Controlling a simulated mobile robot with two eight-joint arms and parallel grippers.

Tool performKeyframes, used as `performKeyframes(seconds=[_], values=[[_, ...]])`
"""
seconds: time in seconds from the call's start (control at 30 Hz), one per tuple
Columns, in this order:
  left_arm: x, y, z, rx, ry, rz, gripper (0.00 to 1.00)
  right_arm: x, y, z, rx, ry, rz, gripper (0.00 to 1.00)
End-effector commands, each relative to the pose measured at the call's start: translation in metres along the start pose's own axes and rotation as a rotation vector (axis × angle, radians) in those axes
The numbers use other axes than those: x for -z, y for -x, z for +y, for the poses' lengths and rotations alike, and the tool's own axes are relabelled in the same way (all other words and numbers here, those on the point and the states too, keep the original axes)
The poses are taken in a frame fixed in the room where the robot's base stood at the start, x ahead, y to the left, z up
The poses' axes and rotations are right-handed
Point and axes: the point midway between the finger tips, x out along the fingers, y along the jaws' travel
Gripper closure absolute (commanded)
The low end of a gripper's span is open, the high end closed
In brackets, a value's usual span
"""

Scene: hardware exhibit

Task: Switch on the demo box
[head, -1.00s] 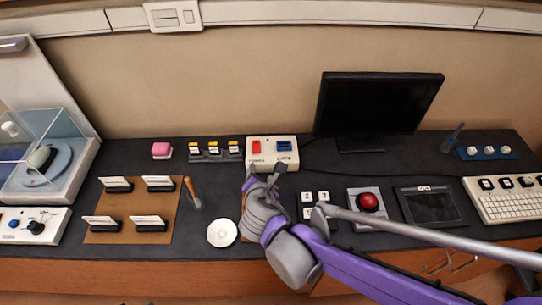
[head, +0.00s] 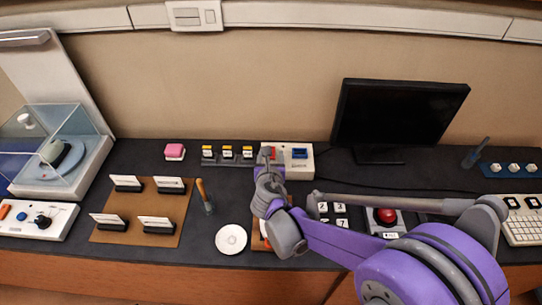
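The demo box is probably the white box (head: 307,172) at the back of the counter, left of the monitor. It has a blue part (head: 299,153) on its right and a red switch (head: 272,151) on its left. My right gripper (head: 266,158) reaches over the left side of the box, with its tip in front of the red switch and partly hiding it. I cannot tell whether it touches the switch, or whether its fingers are open or shut. My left gripper is not in view.
A black monitor (head: 399,115) stands right of the box. A rack with yellow-topped pieces (head: 227,161) is close on its left. A white disc (head: 231,239), a number keypad (head: 340,208) and a red button (head: 385,215) lie nearer the front.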

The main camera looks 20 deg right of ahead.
Motion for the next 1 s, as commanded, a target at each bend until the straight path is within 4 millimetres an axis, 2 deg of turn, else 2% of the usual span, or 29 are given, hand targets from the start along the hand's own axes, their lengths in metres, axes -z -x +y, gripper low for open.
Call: performKeyframes(seconds=[0.13, 0.4, 0.73, 0.77, 1.0], values=[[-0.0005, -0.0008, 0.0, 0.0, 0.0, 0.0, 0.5, 0.0003, -0.0089, -0.0003, 0.001, 0.0, 0.0, 0.38], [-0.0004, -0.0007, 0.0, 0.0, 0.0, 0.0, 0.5, 0.0001, -0.0096, -0.0002, 0.0, 0.0, 0.0, 0.38], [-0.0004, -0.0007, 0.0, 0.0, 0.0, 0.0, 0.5, 0.0001, -0.0094, -0.0002, 0.0, 0.0, 0.0, 0.97], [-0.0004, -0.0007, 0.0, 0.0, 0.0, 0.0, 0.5, 0.0001, -0.0094, -0.0002, 0.0, 0.0, 0.0, 1.0], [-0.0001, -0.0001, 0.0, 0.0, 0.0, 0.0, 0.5, -0.0008, -0.0095, -0.0004, 0.001, -0.001, 0.008, 1.0]])
